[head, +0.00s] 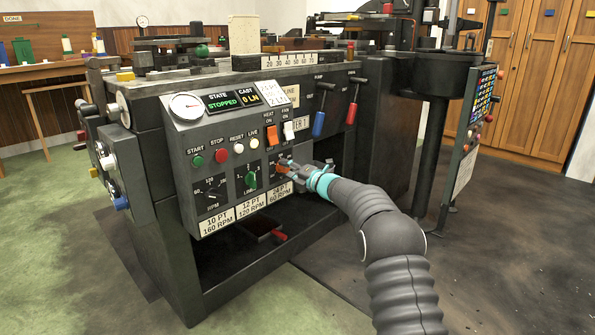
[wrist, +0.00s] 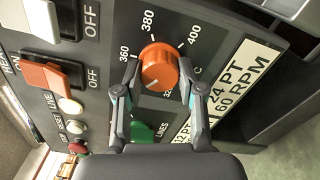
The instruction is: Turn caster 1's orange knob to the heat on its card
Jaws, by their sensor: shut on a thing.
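The orange knob (wrist: 160,68) sits on the dark panel of the caster in the wrist view, with 360, 380 and 400 printed around it and a partly covered number starting with 3. The fingers of my gripper (wrist: 158,74) are closed on opposite sides of the knob. A pale mark shows low on the knob, but its exact setting is unclear. In the head view my gripper (head: 293,168) reaches the panel and mostly hides the knob. The white card (head: 273,94) stands beside the display at the panel top; its writing is too small to read surely.
The orange-red heat rocker (head: 272,135) and white fan rocker (head: 289,131) are above my gripper. The green lines knob (head: 250,180) is just left of it. Blue-handled (head: 319,122) and red-handled (head: 351,113) levers stand to the right. The floor in front is clear.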

